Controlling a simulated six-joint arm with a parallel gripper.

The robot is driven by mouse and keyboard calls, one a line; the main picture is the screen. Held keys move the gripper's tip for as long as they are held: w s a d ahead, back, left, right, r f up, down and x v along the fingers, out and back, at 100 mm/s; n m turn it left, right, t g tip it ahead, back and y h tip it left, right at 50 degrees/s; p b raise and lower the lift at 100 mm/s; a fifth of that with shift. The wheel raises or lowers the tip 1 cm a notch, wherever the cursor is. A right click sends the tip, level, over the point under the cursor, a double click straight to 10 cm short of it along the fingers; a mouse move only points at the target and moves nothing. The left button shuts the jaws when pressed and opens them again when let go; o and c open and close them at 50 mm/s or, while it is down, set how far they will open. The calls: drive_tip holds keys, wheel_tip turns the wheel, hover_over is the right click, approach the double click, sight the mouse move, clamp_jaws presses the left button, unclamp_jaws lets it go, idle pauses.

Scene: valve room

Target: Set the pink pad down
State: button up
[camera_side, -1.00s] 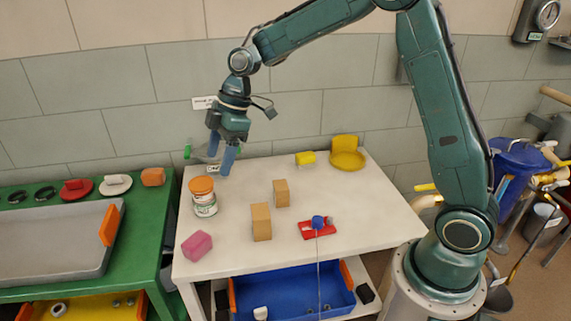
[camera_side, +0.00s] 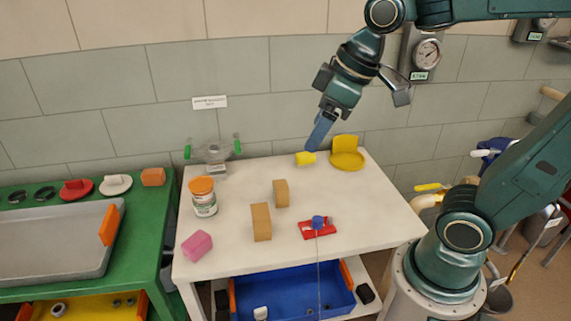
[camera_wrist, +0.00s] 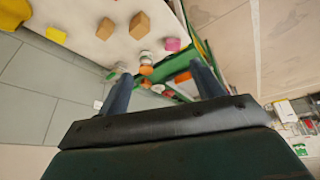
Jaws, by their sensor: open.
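The pink pad (camera_side: 197,246) lies on the white table (camera_side: 355,222) near its front left corner. It also shows in the wrist view (camera_wrist: 173,44), small and far from the fingers. My gripper (camera_side: 318,134) is above the back right part of the table, near the yellow block (camera_side: 305,158). In the wrist view its two blue fingers (camera_wrist: 163,85) stand apart with nothing held between them. The side view shows the fingers overlapping, so their gap is hidden there.
An orange-lidded jar (camera_side: 204,197), two tan blocks (camera_side: 261,222) and a red piece with a blue knob (camera_side: 318,228) stand on the table. A yellow dish (camera_side: 347,160) and a green-handled valve (camera_side: 212,153) are at the back. A green bench (camera_side: 142,215) is at left.

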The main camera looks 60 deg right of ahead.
drive_tip(key=s+d+f+m+t+h, duration=0.1)
drive_tip(key=s+d+m, duration=0.1)
drive_tip(key=s, duration=0.6)
drive_tip(key=shift+s+f+m, duration=0.25)
drive_tip(key=shift+s+m, duration=0.1)
drive_tip(key=shift+m, duration=0.55)
